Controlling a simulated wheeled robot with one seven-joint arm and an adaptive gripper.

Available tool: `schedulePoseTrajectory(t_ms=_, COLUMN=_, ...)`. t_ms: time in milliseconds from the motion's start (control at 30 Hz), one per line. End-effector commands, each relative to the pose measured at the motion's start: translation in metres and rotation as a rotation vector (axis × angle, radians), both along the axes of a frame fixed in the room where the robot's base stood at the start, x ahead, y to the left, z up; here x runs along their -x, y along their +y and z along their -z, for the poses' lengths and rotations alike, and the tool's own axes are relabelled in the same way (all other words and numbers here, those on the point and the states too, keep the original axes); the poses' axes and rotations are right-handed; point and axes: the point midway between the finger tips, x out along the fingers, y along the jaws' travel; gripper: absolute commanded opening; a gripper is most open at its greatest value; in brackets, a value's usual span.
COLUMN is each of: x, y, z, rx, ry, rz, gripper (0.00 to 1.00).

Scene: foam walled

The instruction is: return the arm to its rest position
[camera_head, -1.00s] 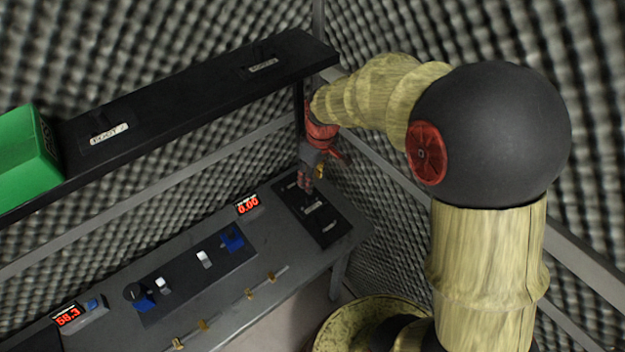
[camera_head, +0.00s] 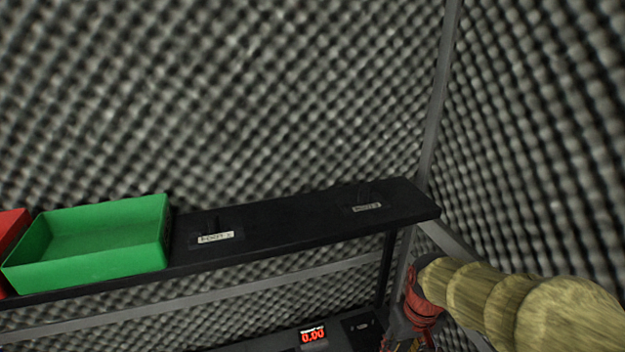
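My arm enters from the lower right, its yellowish sleeved forearm (camera_head: 500,305) reaching left to a red wrist. My gripper (camera_head: 400,340) hangs below the wrist at the bottom edge, beside the right end post of the black shelf. Its fingertips are cut off or too dark to make out, so I cannot tell whether it is open or shut. I see nothing held in it.
The black shelf (camera_head: 290,232) carries a green bin (camera_head: 95,262), part of a red bin (camera_head: 10,235) and two labelled holders. A red display (camera_head: 312,335) reading 0.00 shows below. Grey foam walls meet in a corner behind my arm.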

Motion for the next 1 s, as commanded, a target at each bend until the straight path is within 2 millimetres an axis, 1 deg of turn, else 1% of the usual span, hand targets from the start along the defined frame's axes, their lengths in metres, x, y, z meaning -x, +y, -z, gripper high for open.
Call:
schedulePoseTrajectory(t_ms=33, x=0.011, y=0.001, z=-0.013, rx=0.003, ry=-0.023, rz=0.026, gripper=0.37)
schedulePoseTrajectory(t_ms=167, x=0.044, y=0.001, z=-0.045, rx=0.009, ry=-0.087, rz=0.097, gripper=0.37)
schedulePoseTrajectory(t_ms=200, x=0.055, y=0.002, z=-0.055, rx=0.010, ry=-0.115, rz=0.115, gripper=0.37)
schedulePoseTrajectory(t_ms=300, x=0.082, y=0.003, z=-0.078, rx=0.009, ry=-0.193, rz=0.145, gripper=0.37)
schedulePoseTrajectory(t_ms=400, x=0.102, y=0.004, z=-0.097, rx=0.009, ry=-0.276, rz=0.145, gripper=0.37)
schedulePoseTrajectory(t_ms=500, x=0.112, y=0.005, z=-0.114, rx=0.008, ry=-0.353, rz=0.137, gripper=0.37)
schedulePoseTrajectory(t_ms=600, x=0.115, y=0.006, z=-0.129, rx=0.003, ry=-0.409, rz=0.132, gripper=0.37)
schedulePoseTrajectory(t_ms=667, x=0.116, y=0.007, z=-0.135, rx=0.001, ry=-0.429, rz=0.130, gripper=0.37)
schedulePoseTrajectory(t_ms=1000, x=0.116, y=0.008, z=-0.137, rx=0.000, ry=-0.436, rz=0.126, gripper=0.37)
